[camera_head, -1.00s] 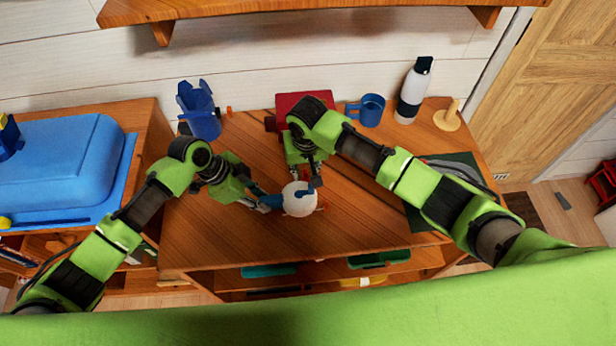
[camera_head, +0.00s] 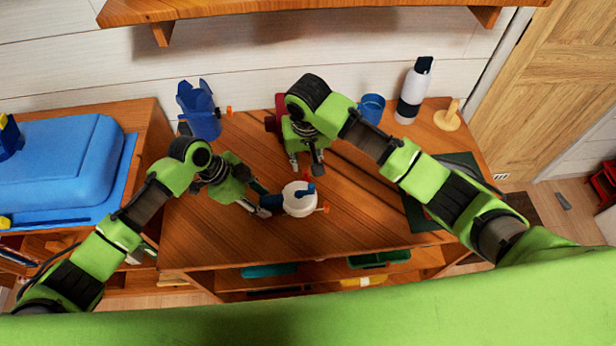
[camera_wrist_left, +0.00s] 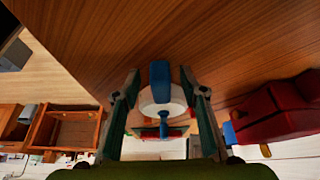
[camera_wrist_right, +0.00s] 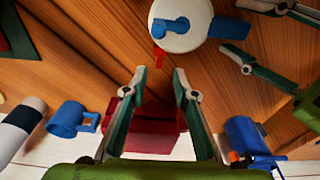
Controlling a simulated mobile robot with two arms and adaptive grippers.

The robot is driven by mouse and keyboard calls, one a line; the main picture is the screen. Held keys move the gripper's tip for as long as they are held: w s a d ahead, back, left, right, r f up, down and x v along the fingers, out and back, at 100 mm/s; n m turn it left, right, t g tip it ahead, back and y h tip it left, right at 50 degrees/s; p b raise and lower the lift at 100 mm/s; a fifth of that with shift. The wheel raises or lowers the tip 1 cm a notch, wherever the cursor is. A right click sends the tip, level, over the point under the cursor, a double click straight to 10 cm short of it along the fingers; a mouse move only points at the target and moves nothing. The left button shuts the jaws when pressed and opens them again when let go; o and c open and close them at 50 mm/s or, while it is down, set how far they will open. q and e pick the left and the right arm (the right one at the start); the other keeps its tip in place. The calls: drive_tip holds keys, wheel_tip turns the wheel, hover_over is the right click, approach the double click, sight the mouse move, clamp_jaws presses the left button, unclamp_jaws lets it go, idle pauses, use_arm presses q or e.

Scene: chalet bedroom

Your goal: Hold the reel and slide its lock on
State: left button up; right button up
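The white round reel (camera_head: 299,199) stands on the wooden desk, with a blue arm (camera_wrist_right: 234,28) at one side. A blue keyhole-shaped piece (camera_wrist_right: 170,27), possibly the lock, lies on its face; whether it is fully seated I cannot tell. A small red-orange tab (camera_wrist_right: 158,56) sticks out at the rim. My left gripper (camera_head: 262,206) is open, its fingers either side of the blue arm with gaps; the left wrist view (camera_wrist_left: 160,80) shows this too. My right gripper (camera_head: 306,168) is open and empty behind the reel, above the desk; its fingers show in the right wrist view (camera_wrist_right: 159,72).
A red box (camera_wrist_right: 150,135), partly hidden by my right arm, stands at the desk's back. A blue mug (camera_head: 372,107), a bottle (camera_head: 411,92) and a wooden peg stand (camera_head: 448,117) are right of it. A blue container (camera_head: 200,112) stands at back left. The desk's front is clear.

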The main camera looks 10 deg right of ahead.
use_arm(q)
drive_tip(key=v, duration=1.2)
